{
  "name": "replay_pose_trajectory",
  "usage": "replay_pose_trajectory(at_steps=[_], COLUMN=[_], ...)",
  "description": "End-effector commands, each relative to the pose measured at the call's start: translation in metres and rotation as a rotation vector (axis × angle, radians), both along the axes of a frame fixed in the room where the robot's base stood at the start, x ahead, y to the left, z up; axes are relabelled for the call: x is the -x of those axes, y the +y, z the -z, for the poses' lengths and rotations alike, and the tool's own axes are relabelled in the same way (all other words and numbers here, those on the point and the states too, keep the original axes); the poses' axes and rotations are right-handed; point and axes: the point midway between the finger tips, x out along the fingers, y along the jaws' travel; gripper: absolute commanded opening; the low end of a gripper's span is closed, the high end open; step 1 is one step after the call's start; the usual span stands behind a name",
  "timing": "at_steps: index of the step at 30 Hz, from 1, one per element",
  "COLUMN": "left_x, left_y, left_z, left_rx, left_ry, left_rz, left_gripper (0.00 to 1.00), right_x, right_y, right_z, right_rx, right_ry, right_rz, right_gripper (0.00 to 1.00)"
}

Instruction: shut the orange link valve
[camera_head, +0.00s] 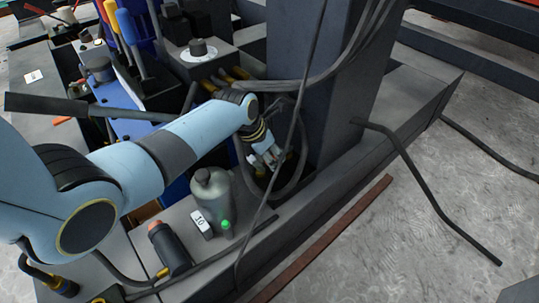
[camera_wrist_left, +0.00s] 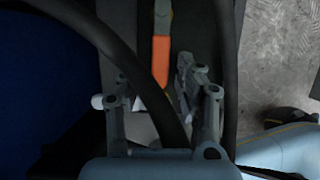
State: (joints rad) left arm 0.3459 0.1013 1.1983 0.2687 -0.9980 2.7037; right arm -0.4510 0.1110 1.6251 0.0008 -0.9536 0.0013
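The orange link valve's lever (camera_wrist_left: 161,60) shows in the left wrist view. It is a flat orange strip on a grey metal piece, pointing down the picture towards my left gripper (camera_wrist_left: 155,92). The gripper's fingers stand apart, one on each side of the lever's lower end, with the right finger close to it. I cannot tell whether they touch. In the head view my left gripper (camera_head: 272,158) reaches down beside the dark column, and the valve is largely hidden there. My right gripper is in neither view.
A thick black hose (camera_wrist_left: 135,75) crosses in front of my left gripper, and hoses loop around it at the column (camera_head: 325,80). A grey-green bottle (camera_head: 212,190), a small block marked 10 (camera_head: 201,224) and a flashlight-like tool (camera_head: 168,248) stand nearby on the ledge.

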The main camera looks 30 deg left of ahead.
Motion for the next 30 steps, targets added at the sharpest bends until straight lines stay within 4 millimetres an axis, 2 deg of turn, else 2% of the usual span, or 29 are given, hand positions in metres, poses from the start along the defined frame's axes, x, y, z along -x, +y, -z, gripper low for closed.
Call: replay_pose_trajectory(at_steps=[1, 7, 24, 30], left_x=[0.000, 0.000, -0.001, -0.004], left_y=[0.000, 0.000, 0.002, 0.009], left_z=[0.000, 0.000, -0.001, -0.002], left_rx=[0.000, 0.000, -0.001, -0.001], left_ry=[0.000, 0.000, 0.000, 0.001], left_rz=[0.000, 0.000, 0.028, 0.124], left_gripper=[0.26, 0.00, 0.00, 0.00], right_x=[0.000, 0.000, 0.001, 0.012], right_y=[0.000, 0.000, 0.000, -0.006], right_z=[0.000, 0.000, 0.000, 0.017], right_rx=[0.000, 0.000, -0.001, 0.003], right_ry=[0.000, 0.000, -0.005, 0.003], right_rz=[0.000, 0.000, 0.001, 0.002], right_gripper=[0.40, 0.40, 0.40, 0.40])
